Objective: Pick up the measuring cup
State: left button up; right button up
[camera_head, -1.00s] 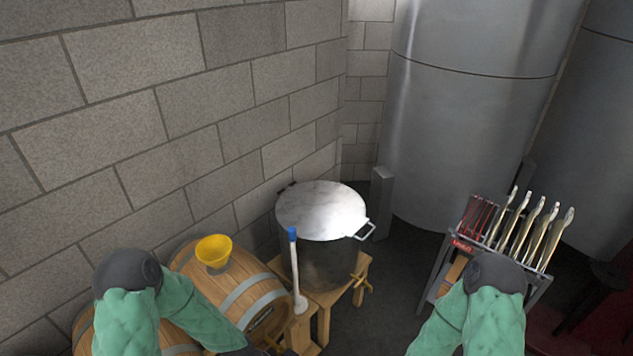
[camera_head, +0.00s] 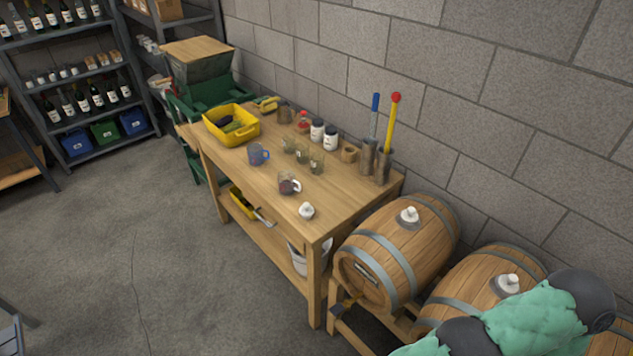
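Two clear cups stand on the wooden workbench (camera_head: 240,172). One has a blue handle and blue markings (camera_head: 258,154) and stands near the front edge, right of the yellow bin. The other holds something dark red and has a pale handle (camera_head: 288,184). I cannot tell for certain which is the measuring cup; the blue-marked one looks most like it. Both are upright. Green-sleeved parts of my own arm show at the bottom right, far from the cups. Neither gripper is in view.
A yellow bin (camera_head: 232,138), several small glasses (camera_head: 302,154), white-labelled jars (camera_head: 317,131) and metal cylinders holding blue- and red-topped rods (camera_head: 383,163) share the bench. Barrels (camera_head: 375,275) stand to its right. The floor (camera_head: 150,250) in front is open.

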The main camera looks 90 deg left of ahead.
aim_at(287, 183)
jog(key=u, duration=3.45)
jog(key=k+z, duration=0.1)
jog(key=z, duration=2.05)
jog(key=j+z, duration=0.15)
jog(key=z, duration=0.45)
jog(key=l+u, duration=0.15)
jog(key=u, duration=0.7)
jog(key=i+j+u, duration=0.1)
jog(key=u, duration=1.75)
jog(key=j, duration=0.1)
jog(key=i, duration=0.05)
